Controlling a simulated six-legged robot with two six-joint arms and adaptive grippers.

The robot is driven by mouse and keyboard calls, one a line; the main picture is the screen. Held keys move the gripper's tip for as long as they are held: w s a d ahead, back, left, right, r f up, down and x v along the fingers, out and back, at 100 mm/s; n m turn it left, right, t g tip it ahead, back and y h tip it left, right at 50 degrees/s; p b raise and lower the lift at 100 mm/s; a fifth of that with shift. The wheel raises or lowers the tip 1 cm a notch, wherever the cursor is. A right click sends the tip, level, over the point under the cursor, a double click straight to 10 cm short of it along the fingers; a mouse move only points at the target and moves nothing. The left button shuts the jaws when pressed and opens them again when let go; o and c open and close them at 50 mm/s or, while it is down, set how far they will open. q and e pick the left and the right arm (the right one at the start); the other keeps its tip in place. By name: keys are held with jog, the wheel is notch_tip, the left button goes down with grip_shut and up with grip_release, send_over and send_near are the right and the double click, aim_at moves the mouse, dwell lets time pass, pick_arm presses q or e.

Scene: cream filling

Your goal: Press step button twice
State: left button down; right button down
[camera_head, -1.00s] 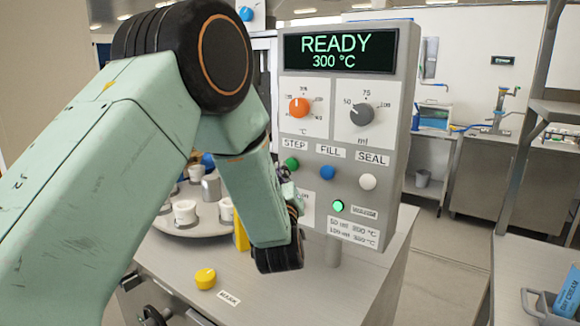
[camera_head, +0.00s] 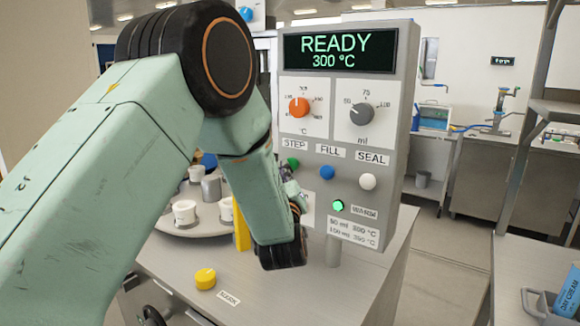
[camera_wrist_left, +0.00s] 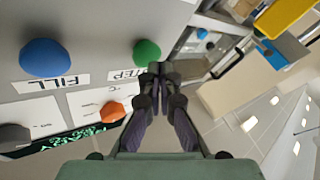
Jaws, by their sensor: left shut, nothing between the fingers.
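The green STEP button (camera_head: 292,162) is on the grey control panel (camera_head: 400,140), under the STEP label (camera_head: 295,144). In the left wrist view the button (camera_wrist_left: 147,53) lies just beside and beyond my fingertips. My left gripper (camera_head: 286,174) is shut and empty, close below the button in the head view; its closed fingers show in the wrist view (camera_wrist_left: 158,68). I cannot tell whether the tips touch the button. The display (camera_head: 341,49) reads READY 300 °C. My right gripper is not in view.
The blue FILL button (camera_head: 327,172) and white SEAL button (camera_head: 367,181) sit right of STEP. A lit green lamp (camera_head: 338,205) is below. Behind my left arm is a round tray (camera_head: 200,230) with white cups (camera_head: 185,212). A yellow knob (camera_head: 205,278) is on the counter.

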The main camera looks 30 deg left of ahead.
pick_arm(q)
jog(key=shift+w, duration=0.55)
dwell(0.7)
jog(key=shift+s, duration=0.1)
dwell(0.3)
jog(key=shift+s, duration=0.9)
jog(key=shift+s+a, duration=0.15)
jog(key=shift+s, duration=1.1)
jog(key=shift+s+a, duration=0.1)
jog(key=shift+s, duration=1.1)
